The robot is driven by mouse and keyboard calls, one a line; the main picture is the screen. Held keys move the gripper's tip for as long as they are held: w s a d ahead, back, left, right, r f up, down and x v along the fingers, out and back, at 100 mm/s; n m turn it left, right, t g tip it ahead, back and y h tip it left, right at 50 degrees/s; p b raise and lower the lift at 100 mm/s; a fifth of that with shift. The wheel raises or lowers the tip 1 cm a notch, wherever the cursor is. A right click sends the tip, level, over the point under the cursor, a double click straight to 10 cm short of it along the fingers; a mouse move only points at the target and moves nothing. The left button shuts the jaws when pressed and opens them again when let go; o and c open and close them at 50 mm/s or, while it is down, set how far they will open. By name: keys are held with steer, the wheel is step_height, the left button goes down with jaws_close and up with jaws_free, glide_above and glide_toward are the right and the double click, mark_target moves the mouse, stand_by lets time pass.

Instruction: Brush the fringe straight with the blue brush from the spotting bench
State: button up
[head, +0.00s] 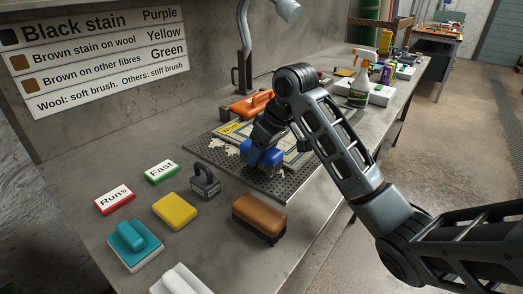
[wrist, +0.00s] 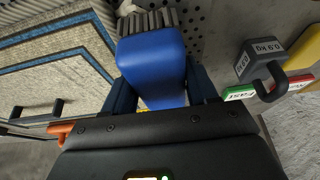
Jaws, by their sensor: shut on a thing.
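My gripper (head: 264,148) is shut on the blue brush (head: 268,158) over the near-left part of the rug (head: 297,157). In the wrist view the blue brush (wrist: 152,58) sits between the fingers, its grey bristles at the far end. The rug (wrist: 58,72), beige with blue border bands, lies on a dark perforated board (head: 284,190). The pale fringe (head: 226,148) shows along the rug's left edge and looks uneven; my gripper and brush hide part of it. I cannot tell whether the bristles touch the fringe.
A yellow "Wool" label (head: 230,128) is by the rug. Nearer are a dark weight (head: 205,185), a brown brush (head: 259,216), a yellow block (head: 175,210), a teal scrubber (head: 133,244) and "Fast" (head: 162,171) and "Runs" (head: 115,199) tags. An orange tool (head: 250,105) and spray bottle (head: 360,88) stand behind.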

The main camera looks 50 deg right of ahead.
steer(key=shift+f, duration=0.25)
stand_by(0.8)
steer(key=shift+a, duration=0.15)
stand_by(0.3)
steer(key=shift+a+f, duration=0.1)
steer(key=shift+a, duration=0.6)
steer(key=shift+a+f+p, duration=0.1)
steer(key=shift+a+p, duration=0.3)
steer(key=shift+a, duration=0.15)
steer(key=shift+a+f, duration=0.1)
steer(key=shift+a, duration=0.1)
steer(key=shift+a, duration=0.1)
steer(key=shift+s+a+f+p, duration=0.1)
steer(key=shift+a+f+p, duration=0.15)
steer(key=shift+a, duration=0.4)
